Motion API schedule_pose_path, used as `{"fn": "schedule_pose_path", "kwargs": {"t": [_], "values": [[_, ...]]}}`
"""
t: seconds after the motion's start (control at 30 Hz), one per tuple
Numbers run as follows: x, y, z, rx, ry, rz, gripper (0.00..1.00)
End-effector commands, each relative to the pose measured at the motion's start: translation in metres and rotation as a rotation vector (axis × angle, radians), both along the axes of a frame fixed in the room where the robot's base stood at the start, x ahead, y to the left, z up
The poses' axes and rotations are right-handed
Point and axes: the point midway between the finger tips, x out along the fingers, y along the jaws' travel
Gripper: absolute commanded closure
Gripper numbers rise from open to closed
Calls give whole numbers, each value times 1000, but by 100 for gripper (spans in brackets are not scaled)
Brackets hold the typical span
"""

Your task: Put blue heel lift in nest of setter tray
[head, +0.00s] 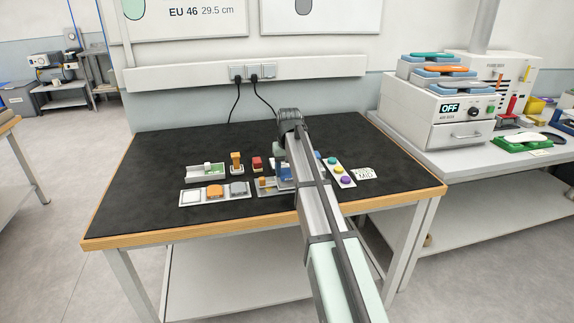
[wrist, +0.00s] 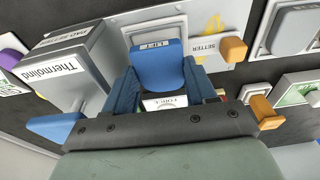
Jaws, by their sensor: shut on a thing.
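In the wrist view, the blue heel lift (wrist: 157,72), with a small label on its upper edge, is between the dark blue fingers of my gripper (wrist: 160,82), which is shut on it. The pale setter tray (wrist: 190,46), with its SETTER label, lies just beyond the lift in that view. The lift covers part of the tray, so I cannot tell whether it touches the nest. In the head view, the tray (head: 264,191) is partly hidden behind my arm, and the fingers are not clear there.
An orange block (wrist: 233,50) is beside the SETTER label. In the head view, a tray with white, orange and grey pieces (head: 185,204) lies to the left. The black mat's (head: 150,165) left side is clear.

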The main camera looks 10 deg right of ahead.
Motion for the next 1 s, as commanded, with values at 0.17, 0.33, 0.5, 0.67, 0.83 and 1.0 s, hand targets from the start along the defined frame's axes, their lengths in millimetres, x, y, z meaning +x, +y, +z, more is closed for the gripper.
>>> {"fn": "schedule_pose_path", "kwargs": {"t": [0.17,0.33,0.5,0.67,0.83,1.0], "values": [[0,0,-9,0,0,0,72],[0,0,-10,-1,-1,0,72],[0,0,-10,0,-1,0,72],[0,0,-10,0,0,1,72],[0,0,-11,0,0,1,72],[0,0,-11,0,0,1,72]]}}
